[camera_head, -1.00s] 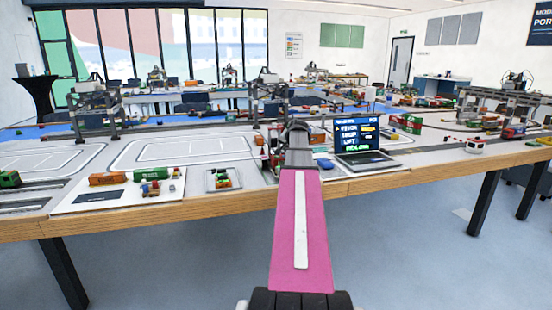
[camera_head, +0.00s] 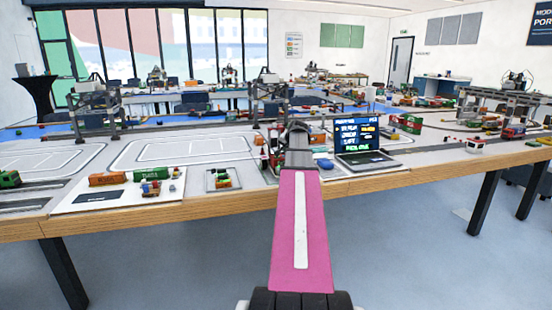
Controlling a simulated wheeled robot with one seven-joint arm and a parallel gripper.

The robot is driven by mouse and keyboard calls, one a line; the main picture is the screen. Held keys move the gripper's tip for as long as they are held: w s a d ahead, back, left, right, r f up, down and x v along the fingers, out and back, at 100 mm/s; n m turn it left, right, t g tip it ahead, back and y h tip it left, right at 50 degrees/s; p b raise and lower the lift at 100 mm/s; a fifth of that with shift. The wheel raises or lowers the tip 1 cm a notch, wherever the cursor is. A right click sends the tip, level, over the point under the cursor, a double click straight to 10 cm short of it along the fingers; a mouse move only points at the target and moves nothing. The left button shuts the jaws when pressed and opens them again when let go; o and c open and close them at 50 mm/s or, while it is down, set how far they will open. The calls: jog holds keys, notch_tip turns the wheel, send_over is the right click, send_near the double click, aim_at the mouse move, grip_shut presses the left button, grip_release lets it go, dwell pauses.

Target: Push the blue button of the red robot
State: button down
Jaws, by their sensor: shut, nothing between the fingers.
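My arm reaches forward over the near table, and its dark end, with my gripper (camera_head: 297,126), is in the middle of the head view. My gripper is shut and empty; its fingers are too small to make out. A small red and white thing (camera_head: 264,157) stands on the table just left of my arm, partly hidden by it. I cannot tell if it is the red robot, and no blue button can be made out on it. A small blue rounded object (camera_head: 324,164) lies right of my arm, beside the laptop.
An open laptop (camera_head: 366,157) stands right of my arm. A white board (camera_head: 120,196) with model containers and a small tray (camera_head: 222,184) lie to the left. Model gantry cranes (camera_head: 270,95) stand behind. The floor before the table (camera_head: 420,185) is clear.

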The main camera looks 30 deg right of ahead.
jog(key=shift+f, duration=0.25)
jog(key=shift+f, duration=0.4)
dwell(0.7)
jog(key=shift+r, duration=0.9)
jog(key=shift+r, duration=3)
